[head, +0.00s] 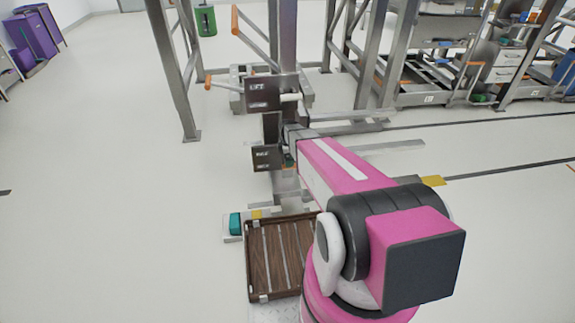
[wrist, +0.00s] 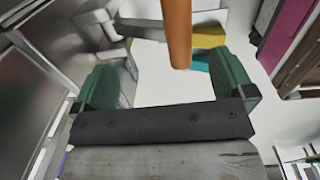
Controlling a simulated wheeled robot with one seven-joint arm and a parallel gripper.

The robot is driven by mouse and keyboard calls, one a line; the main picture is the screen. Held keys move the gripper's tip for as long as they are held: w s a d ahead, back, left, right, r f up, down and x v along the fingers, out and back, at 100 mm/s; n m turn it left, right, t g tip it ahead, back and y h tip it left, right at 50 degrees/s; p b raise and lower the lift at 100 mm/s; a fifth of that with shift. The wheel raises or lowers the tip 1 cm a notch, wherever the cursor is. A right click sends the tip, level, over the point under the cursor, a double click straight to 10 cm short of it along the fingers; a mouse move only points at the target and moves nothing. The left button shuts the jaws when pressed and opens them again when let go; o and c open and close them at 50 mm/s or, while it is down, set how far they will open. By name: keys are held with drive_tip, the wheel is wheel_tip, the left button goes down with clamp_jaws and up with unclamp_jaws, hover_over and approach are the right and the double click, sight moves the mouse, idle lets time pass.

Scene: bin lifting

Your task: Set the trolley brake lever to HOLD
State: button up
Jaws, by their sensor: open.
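In the wrist view, the orange grip of a lever (wrist: 178,32) comes down from the top edge. Its rounded end lies between the green fingers of my gripper (wrist: 167,68). The gripper is open, and white floor shows between the grip and both fingers, so I see no hold on it. In the head view my pink arm reaches to the lower dark plate (head: 266,158) on the machine column. The fingers and most of this lever are hidden there. The plate's small lettering is unreadable, so I cannot tell the lever's setting.
Above, a plate marked LIFT (head: 267,93) has other orange-tipped levers (head: 236,20) near it. A wood-slatted platform (head: 257,262) lies low in front, beside a teal block (head: 235,223). Steel frame posts (head: 180,75) flank the column. Floor at left is clear.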

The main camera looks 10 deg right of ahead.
drive_tip(key=shift+w+f, duration=0.15)
drive_tip(key=shift+f, duration=2.5)
drive_tip(key=c, duration=1.3)
